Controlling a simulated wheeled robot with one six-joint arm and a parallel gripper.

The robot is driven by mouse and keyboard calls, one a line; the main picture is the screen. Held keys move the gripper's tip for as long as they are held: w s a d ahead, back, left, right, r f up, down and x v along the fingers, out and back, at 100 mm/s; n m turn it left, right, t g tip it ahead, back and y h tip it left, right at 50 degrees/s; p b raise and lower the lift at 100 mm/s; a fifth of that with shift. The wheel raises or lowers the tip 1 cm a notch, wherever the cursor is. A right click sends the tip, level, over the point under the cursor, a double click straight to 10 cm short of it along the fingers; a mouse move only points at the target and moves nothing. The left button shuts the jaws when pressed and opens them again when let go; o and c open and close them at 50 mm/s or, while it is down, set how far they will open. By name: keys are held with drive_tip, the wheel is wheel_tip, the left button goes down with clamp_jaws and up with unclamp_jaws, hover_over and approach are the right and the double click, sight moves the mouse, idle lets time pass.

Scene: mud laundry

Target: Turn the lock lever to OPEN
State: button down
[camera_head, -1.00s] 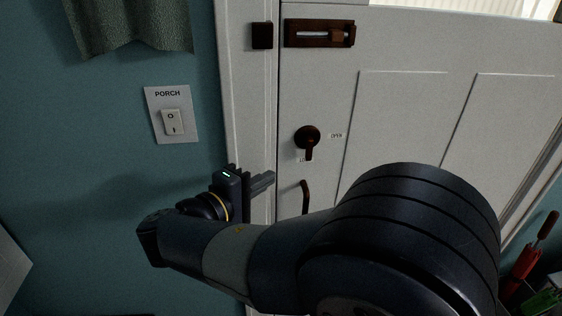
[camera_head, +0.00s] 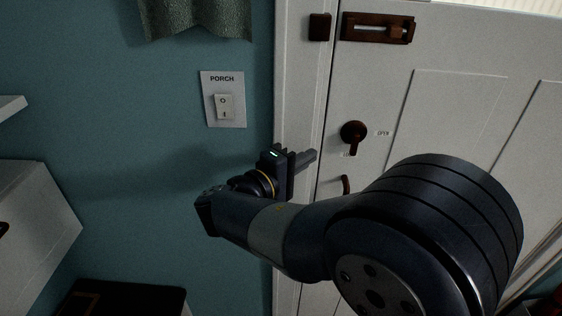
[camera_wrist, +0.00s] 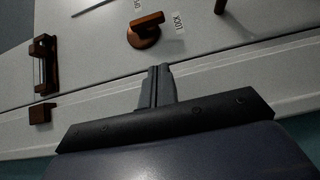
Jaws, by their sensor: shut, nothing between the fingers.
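The dark brown lock lever (camera_head: 354,134) is on the white door, its handle pointing down toward the small label below its hub. An OPEN label (camera_head: 383,133) is to the right of the hub. In the wrist view the lever (camera_wrist: 145,32) lies ahead of the fingers, its tip beside the LOCK label (camera_wrist: 177,21). My gripper (camera_head: 313,155) is shut and empty, left of the lever and a little lower in the head view, over the door frame. In the wrist view the fingertips (camera_wrist: 159,69) are apart from the lever.
A brown slide bolt (camera_head: 378,28) sits above the lever, and a curved door handle (camera_head: 345,184) is below it, partly hidden by my arm. A PORCH switch (camera_head: 224,106) is on the blue wall. A white cabinet (camera_head: 35,225) stands at left.

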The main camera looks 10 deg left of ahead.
sight(354, 143)
drive_tip(key=w+d, duration=0.1)
drive_tip(key=d, duration=0.1)
drive_tip(key=w+d+p, duration=0.1)
drive_tip(key=w+d, duration=0.2)
drive_tip(key=shift+d+r, duration=0.1)
drive_tip(key=shift+d, duration=0.25)
drive_tip(key=shift+d+p, duration=0.3)
drive_tip(key=shift+d, duration=0.05)
drive_tip(key=shift+f+b, duration=0.3)
drive_tip(key=shift+b, duration=0.2)
